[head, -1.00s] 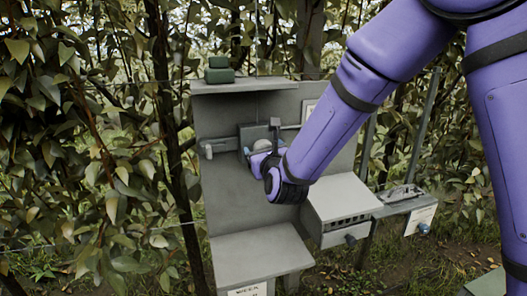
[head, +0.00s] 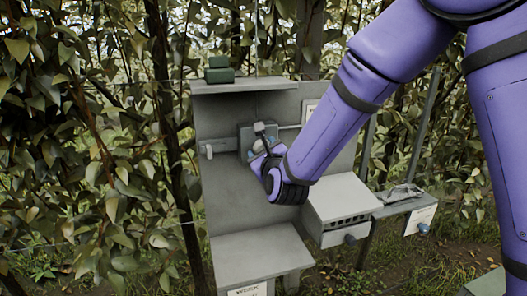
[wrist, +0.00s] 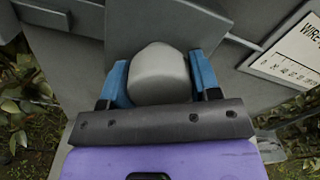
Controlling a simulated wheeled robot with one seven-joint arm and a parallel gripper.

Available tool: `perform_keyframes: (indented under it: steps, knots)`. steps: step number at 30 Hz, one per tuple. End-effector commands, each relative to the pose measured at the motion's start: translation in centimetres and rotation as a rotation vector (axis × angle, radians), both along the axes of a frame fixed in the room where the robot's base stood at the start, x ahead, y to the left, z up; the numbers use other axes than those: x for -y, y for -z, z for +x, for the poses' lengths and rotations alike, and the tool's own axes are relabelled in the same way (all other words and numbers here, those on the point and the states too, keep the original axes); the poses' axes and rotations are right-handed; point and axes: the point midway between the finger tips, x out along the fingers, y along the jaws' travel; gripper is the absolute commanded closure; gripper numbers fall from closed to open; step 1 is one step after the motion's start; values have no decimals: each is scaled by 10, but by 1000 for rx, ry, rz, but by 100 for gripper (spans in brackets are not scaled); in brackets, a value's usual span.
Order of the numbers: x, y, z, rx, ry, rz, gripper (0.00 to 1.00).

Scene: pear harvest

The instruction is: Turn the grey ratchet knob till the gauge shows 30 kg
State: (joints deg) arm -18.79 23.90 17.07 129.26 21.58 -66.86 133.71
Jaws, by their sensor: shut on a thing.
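The grey ratchet knob (wrist: 158,75) is a pale rounded block in the wrist view. The two blue fingers of my gripper (wrist: 160,82) stand on either side of it and are shut on it. In the head view my gripper (head: 258,148) is at the grey box on the back panel, and my wrist hides much of the knob there. A white placard (wrist: 290,52) with "WIRE" lettering and a row of small marks is partly cut off at the right of the wrist view. No gauge reading can be made out.
The grey panel stand (head: 228,185) has a green block (head: 219,72) on its top shelf. A grey slotted box (head: 342,200) sits at the lower right, beside a small side shelf (head: 405,205). Leafy branches crowd the left. The lower front shelf (head: 255,255) is clear.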

Motion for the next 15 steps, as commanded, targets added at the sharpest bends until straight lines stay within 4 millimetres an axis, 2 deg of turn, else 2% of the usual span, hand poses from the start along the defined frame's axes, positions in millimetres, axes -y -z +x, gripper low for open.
perform_keyframes:
  steps: [15]
  knots:
    - [1, -1, 0, 135, 1, -470, 67]
